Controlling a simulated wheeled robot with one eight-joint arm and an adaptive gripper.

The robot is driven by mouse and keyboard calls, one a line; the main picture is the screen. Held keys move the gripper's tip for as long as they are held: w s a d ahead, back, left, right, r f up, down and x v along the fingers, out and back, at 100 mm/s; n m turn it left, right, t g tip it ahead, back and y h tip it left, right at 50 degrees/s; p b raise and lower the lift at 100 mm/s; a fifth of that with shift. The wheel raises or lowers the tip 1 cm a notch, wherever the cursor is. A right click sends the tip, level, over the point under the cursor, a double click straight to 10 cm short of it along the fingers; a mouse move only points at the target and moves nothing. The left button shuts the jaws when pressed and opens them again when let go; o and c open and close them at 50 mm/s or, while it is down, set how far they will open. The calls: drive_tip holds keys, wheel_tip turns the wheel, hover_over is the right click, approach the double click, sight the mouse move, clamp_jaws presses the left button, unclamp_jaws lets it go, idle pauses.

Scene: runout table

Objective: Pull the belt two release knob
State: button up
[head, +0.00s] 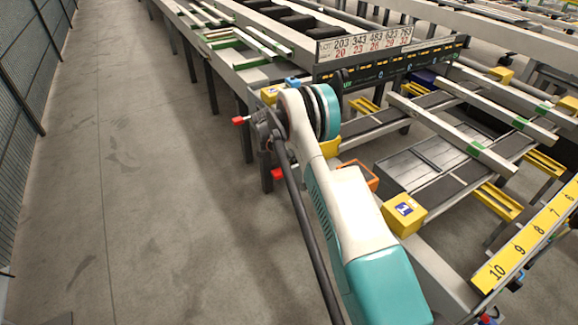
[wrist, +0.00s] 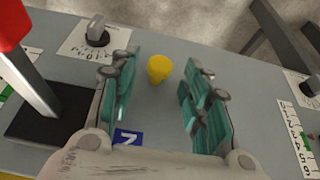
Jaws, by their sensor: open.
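In the wrist view a small round yellow knob (wrist: 159,69) stands up from a grey panel (wrist: 62,32). A blue label (wrist: 128,138) with a white figure, seemingly a 2 turned in the picture, lies nearer the palm. My gripper (wrist: 160,64) is open, with one teal-padded finger on each side of the knob. There are gaps on both sides, and neither finger visibly touches it. How high the fingertips are above the panel is hard to tell. In the head view my arm hides this spot.
In the wrist view a red-topped lever (wrist: 38,90) on a black base stands left of my gripper, and a dark rotary switch (wrist: 98,36) on a white plate is beyond it. In the head view a yellow box (head: 404,222) labelled 1 is right of my arm. The left floor is free.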

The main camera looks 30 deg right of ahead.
drive_tip(key=shift+x, duration=1.05)
clamp_jaws()
drive_tip(key=shift+a, duration=0.9)
unclamp_jaws()
drive_tip(key=shift+a, duration=0.1)
drive_tip(key=shift+r, duration=0.15)
drive_tip(key=v, duration=1.1)
drive_tip(key=shift+a+r, duration=0.2)
drive_tip(key=shift+r, duration=0.1)
